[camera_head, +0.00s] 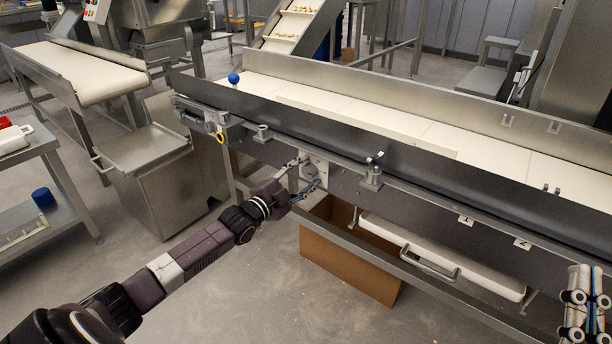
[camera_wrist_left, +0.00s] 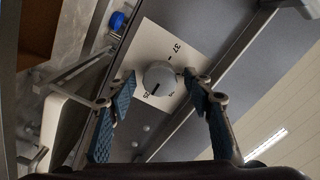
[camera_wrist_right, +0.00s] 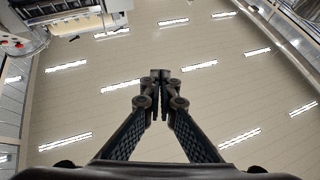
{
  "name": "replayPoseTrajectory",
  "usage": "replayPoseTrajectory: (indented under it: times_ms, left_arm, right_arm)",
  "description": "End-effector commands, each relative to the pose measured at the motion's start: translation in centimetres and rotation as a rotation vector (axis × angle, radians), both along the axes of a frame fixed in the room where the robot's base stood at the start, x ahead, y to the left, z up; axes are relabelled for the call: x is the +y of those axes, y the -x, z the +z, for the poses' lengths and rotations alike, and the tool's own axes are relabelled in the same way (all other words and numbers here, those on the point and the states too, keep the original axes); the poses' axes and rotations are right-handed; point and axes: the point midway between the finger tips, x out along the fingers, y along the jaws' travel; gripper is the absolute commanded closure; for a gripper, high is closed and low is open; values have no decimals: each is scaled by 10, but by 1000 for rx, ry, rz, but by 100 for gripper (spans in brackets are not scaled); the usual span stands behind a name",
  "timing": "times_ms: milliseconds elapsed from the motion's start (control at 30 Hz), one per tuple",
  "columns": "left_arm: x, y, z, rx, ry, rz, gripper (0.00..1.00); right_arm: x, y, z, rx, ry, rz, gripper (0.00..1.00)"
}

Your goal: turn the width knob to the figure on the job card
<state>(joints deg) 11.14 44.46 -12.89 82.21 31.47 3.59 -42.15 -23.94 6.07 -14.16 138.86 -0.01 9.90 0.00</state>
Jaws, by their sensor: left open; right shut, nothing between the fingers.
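The width knob (camera_wrist_left: 159,78) is a round grey dial on a pale plate (camera_wrist_left: 178,42) on the conveyor's side. A dark mark on the knob points to the lower left in the left wrist view. My left gripper (camera_head: 311,172) is open in front of the plate. Its fingers stand on either side of the knob, apart from it as far as I can see. My right gripper (camera_wrist_right: 160,76) is shut and empty, pointing up, at the head view's lower right (camera_head: 583,270). I cannot make out a job card.
A cardboard box (camera_head: 345,262) stands underneath, beside a white handled tray (camera_head: 440,256). Floor in front is clear.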

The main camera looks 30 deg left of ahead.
Motion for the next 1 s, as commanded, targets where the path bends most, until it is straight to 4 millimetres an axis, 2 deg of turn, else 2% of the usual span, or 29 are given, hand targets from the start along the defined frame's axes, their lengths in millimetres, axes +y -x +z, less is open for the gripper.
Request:
replayPoseTrajectory:
  times_ms: [233,600,833,1000]
  left_arm:
    - [0,0,0,1,0,-1,53]
    - [0,0,0,1,0,-1,94]
    - [0,0,0,2,12,-1,95]
    - [0,0,1,6,63,-1,95]
  right_arm:
    - [0,0,1,-3,-1,0,100]
    - [0,0,0,-1,0,0,100]
    - [1,-2,-1,13,4,0,100]
    - [1,-15,-23,133,38,-8,100]
